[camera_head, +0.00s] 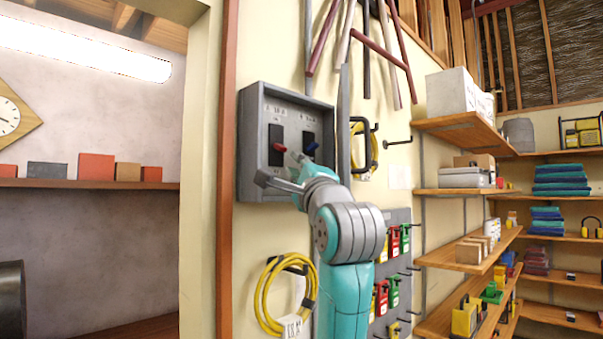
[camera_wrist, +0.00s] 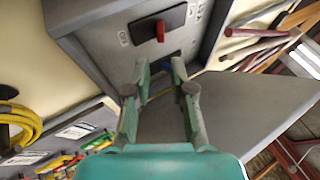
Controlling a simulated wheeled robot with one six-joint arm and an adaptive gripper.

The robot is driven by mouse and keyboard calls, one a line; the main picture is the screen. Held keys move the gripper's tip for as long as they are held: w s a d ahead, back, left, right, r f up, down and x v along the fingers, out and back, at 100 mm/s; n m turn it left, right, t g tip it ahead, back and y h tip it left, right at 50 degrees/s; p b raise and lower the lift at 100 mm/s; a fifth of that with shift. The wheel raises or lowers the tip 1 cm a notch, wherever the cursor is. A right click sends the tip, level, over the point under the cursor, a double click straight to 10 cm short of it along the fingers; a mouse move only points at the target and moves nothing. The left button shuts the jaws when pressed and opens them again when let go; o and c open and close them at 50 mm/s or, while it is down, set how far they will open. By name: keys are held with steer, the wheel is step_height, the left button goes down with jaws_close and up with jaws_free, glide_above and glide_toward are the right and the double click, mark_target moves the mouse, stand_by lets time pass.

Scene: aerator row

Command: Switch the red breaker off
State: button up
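The red breaker's lever (camera_head: 279,147) sits on a dark plate on the left inside a grey wall box (camera_head: 249,150). In the wrist view the red lever (camera_wrist: 160,32) sticks out above and beyond my fingertips, apart from them. A blue lever (camera_head: 312,149) sits on a second dark plate to its right. My gripper (camera_head: 284,172) is at the lower front of the box. In the wrist view my gripper (camera_wrist: 160,68) has its fingers apart, with nothing seen held.
A grey door-like panel (camera_wrist: 225,108) stands close to the right of my fingers. Coiled yellow cables hang below (camera_head: 265,295) and right of the box (camera_head: 355,150). A board of padlocks (camera_head: 393,260) and wooden shelves (camera_head: 468,252) are to the right.

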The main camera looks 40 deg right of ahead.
steer(key=shift+v, duration=1.5)
steer(key=shift+w+f, duration=0.1)
